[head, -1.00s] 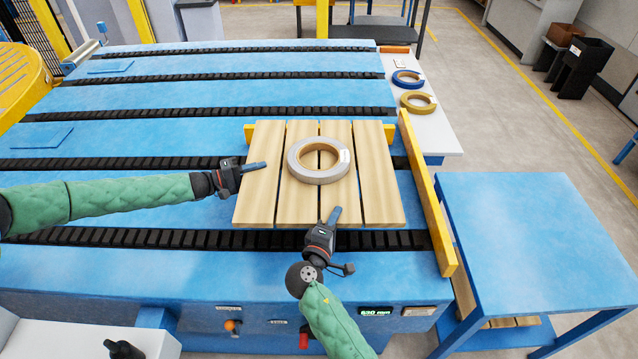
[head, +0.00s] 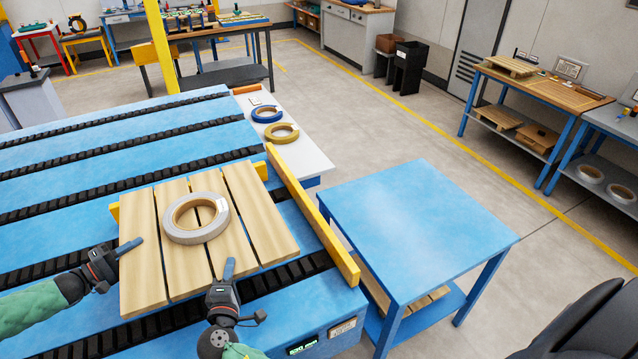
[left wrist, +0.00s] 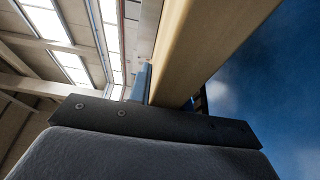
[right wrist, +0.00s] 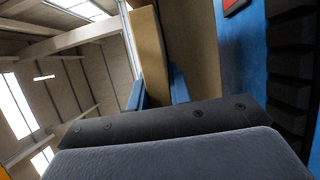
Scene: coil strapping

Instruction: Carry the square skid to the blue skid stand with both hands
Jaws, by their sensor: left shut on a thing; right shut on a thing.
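The square skid (head: 262,215) is a pale slatted wooden platform at the right end of the blue conveyor table, with a grey ring-shaped coil (head: 190,237) flat on it. My left gripper (head: 130,247) is shut on the skid's left edge; the left wrist view shows the wood (left wrist: 205,45) at its fingers. My right gripper (head: 228,270) is shut on the near edge; the right wrist view shows a board (right wrist: 150,55) between its fingers. I cannot tell whether the skid is clear of the rollers. The blue skid stand (head: 425,230) is to the right, its top bare.
A yellow rail (head: 315,220) runs along the table's right end, between skid and stand. A white side shelf (head: 305,155) holds a blue ring (head: 266,116) and a tan ring (head: 282,135). Wooden skids (head: 430,299) lie on the stand's lower shelf. Open floor is beyond.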

